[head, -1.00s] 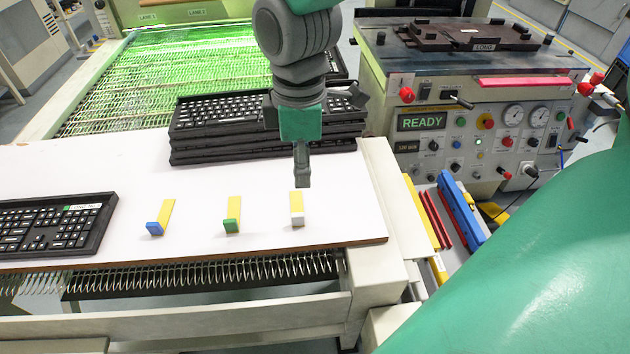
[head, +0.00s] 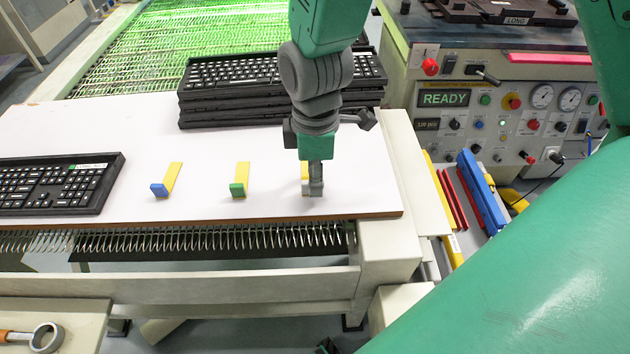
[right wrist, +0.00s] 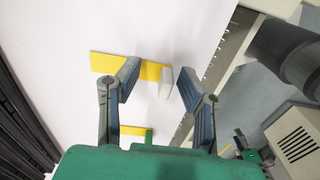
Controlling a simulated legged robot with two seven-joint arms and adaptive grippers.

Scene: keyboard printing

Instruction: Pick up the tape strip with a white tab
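The tape strip with a white tab (right wrist: 165,82) lies on the white table. In the right wrist view its yellow strip (right wrist: 103,62) runs to the left and the white tab stands between my right gripper's spread fingers (right wrist: 156,82). In the head view my right gripper (head: 313,188) is over this strip and hides most of it; a bit of yellow (head: 304,171) shows beside the fingers. The fingers are apart, with a gap on both sides of the tab. My left gripper is not in view.
A blue-tabbed strip (head: 160,190) and a green-tabbed strip (head: 238,188) lie to the left. A keyboard (head: 60,185) lies at far left, and stacked keyboards (head: 230,100) stand behind. The table's front edge (head: 250,221) is close, above a spring-like row (head: 200,240).

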